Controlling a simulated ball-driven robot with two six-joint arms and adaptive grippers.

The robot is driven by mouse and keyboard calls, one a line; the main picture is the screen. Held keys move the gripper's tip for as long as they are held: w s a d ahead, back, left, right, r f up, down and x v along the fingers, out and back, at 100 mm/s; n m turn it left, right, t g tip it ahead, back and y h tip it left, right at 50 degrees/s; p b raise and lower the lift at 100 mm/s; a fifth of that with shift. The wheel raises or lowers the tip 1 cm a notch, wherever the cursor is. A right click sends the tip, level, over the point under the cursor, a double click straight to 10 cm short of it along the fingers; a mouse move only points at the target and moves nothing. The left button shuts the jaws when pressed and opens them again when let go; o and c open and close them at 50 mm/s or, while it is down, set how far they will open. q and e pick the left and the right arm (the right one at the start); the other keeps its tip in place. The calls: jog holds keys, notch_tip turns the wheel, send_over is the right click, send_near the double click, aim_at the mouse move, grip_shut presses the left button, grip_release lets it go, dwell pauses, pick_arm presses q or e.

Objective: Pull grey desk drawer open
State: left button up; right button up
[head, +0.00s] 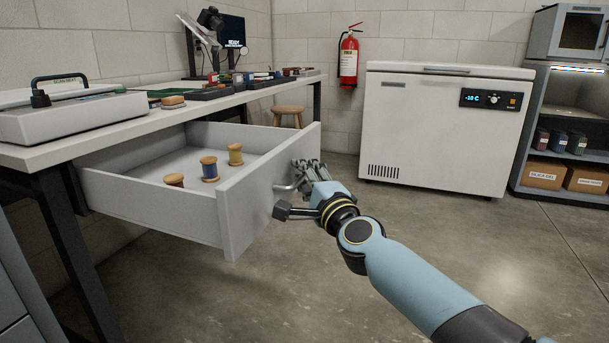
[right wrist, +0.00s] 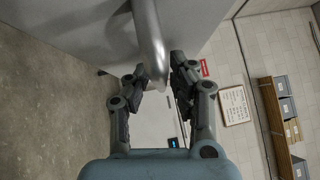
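The grey desk drawer (head: 268,189) stands well out from under the desk, its inside open to view in the head view. Its curved metal handle (head: 285,187) is on the front panel. The handle also shows in the right wrist view (right wrist: 148,32), where its bar reaches down between the fingers. My right gripper (head: 307,172) is at the handle, with one finger on each side of the bar. Its fingers also show in the right wrist view (right wrist: 157,80). I cannot tell whether they press on the bar. My left gripper is not in view.
Several thread spools, one blue (head: 209,169), stand inside the drawer. The desk top (head: 120,129) holds a pale case (head: 70,112) and trays. A white chest freezer (head: 440,130) and a wooden stool (head: 289,111) stand behind. The floor (head: 300,285) before the drawer is clear.

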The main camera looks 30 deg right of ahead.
aim_at(277, 171)
grip_shut()
jog(key=shift+f, duration=0.1)
jog(key=w+a, duration=0.1)
jog(key=w, duration=0.1)
jog(key=w+a, duration=0.2)
jog(key=shift+w+a+f, duration=0.1)
jog(key=shift+w+a, duration=0.1)
jog(key=shift+a, duration=0.05)
jog(key=shift+w+a, duration=0.2)
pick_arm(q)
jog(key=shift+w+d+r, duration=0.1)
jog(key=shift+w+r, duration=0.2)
pick_arm(e)
jog(key=shift+o, duration=1.7)
grip_release()
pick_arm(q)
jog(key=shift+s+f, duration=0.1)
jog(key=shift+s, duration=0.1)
